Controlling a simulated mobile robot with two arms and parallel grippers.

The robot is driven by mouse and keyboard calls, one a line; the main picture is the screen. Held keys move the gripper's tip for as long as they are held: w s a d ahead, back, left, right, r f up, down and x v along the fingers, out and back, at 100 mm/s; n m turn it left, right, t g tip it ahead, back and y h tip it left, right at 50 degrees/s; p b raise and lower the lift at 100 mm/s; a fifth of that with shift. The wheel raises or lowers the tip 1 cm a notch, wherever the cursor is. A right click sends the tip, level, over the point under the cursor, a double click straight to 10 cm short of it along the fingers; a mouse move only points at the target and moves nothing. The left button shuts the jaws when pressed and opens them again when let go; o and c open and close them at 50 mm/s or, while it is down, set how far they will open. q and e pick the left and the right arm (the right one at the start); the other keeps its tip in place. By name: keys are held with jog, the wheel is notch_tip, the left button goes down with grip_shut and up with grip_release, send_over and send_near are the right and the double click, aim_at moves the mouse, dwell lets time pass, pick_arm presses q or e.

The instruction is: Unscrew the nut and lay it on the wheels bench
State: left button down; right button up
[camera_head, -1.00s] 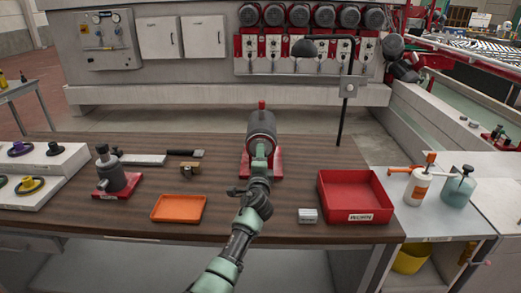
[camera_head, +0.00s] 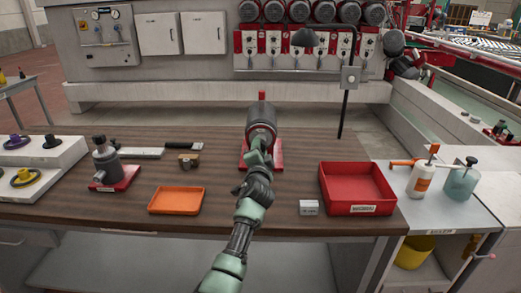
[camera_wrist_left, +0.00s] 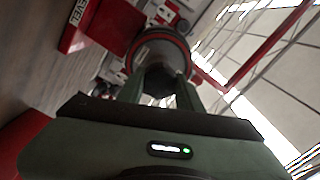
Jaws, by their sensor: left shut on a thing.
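The motor-like spindle (camera_head: 261,116), a dark cylinder on a red base (camera_head: 277,156), stands on the brown bench. My left gripper (camera_head: 258,147) reaches it from the front, at its near end. In the left wrist view, my gripper's two green fingers (camera_wrist_left: 160,84) are shut on a dark nut (camera_wrist_left: 160,74) at the middle of the spindle's round face (camera_wrist_left: 160,46). The nut is mostly hidden by the fingers, and I cannot tell how far it is threaded. My right gripper is not in view.
The brown bench (camera_head: 229,211) also carries an orange tray (camera_head: 177,200), a red bin (camera_head: 352,187), a small white block (camera_head: 310,207) and a grey device on a red base (camera_head: 109,165). White steps (camera_head: 45,158) with coloured wheels stand left. Bottles (camera_head: 422,178) stand right.

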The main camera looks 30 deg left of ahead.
pick_arm(q)
jog(key=n+b, duration=0.4)
jog(key=n, duration=0.8)
jog(key=shift+d+r+n, duration=0.1)
jog(key=shift+n, duration=0.2)
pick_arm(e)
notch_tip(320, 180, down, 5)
pick_arm(q)
jog(key=shift+s, duration=0.2)
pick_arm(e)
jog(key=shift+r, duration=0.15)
pick_arm(q)
jog(key=shift+s+d+p, duration=0.3)
jog(key=shift+s+p, duration=0.05)
jog(key=shift+p, duration=0.1)
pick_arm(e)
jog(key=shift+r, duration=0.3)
